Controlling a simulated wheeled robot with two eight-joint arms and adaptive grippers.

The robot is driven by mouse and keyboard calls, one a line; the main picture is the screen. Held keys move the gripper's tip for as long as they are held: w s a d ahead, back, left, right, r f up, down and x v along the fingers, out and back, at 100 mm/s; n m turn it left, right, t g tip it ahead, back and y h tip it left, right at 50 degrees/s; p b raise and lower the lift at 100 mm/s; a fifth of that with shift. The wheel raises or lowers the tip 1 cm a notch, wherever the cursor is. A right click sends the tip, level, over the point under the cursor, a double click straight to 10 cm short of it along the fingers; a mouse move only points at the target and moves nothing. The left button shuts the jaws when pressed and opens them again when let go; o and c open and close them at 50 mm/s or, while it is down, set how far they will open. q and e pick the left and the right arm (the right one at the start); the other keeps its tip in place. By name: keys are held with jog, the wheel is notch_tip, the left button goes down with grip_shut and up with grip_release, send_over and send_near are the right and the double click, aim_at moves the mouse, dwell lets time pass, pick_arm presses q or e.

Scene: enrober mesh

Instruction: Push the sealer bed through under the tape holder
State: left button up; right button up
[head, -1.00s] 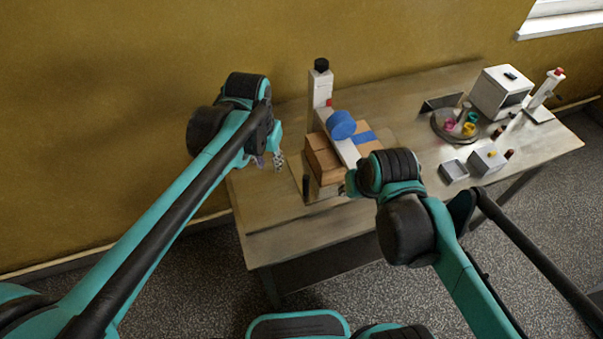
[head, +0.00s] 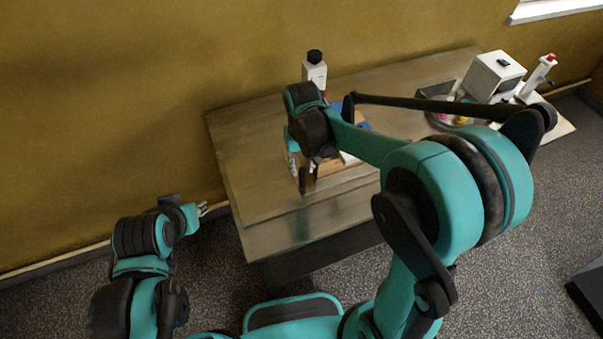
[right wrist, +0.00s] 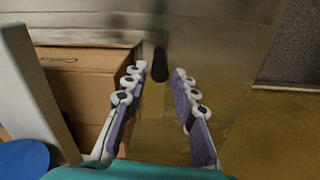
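The cardboard box (right wrist: 85,85) lies beside my right gripper (right wrist: 165,110), at the left in the right wrist view. The gripper is open, its purple-padded fingers apart, with a dark upright handle (right wrist: 183,76) showing between and beyond their tips. I cannot tell contact. The white arm of the tape holder (right wrist: 35,95) and a blue disc (right wrist: 24,160) are at the left edge there. In the head view my right wrist hides most of the box (head: 345,168), the holder and the sealer bed. My left gripper (head: 203,209) is off the table's left side; its fingers are too small to read.
A white bottle with a black cap (head: 315,72) stands behind the box. A white cube-shaped device (head: 493,76) and a white stand with a red top (head: 538,76) are at the table's right end. The left part of the table (head: 250,150) is clear.

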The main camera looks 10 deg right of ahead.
aim_at(317, 168)
notch_tip(317, 168, down, 4)
jog(key=shift+f+b, duration=0.1)
jog(key=shift+b, duration=0.3)
grip_shut()
jog(key=shift+w+d, duration=0.25)
jog(key=shift+d, duration=0.95)
jog(key=shift+w+d, duration=0.25)
jog(key=shift+d, duration=0.9)
grip_release()
jog(key=shift+a, duration=0.1)
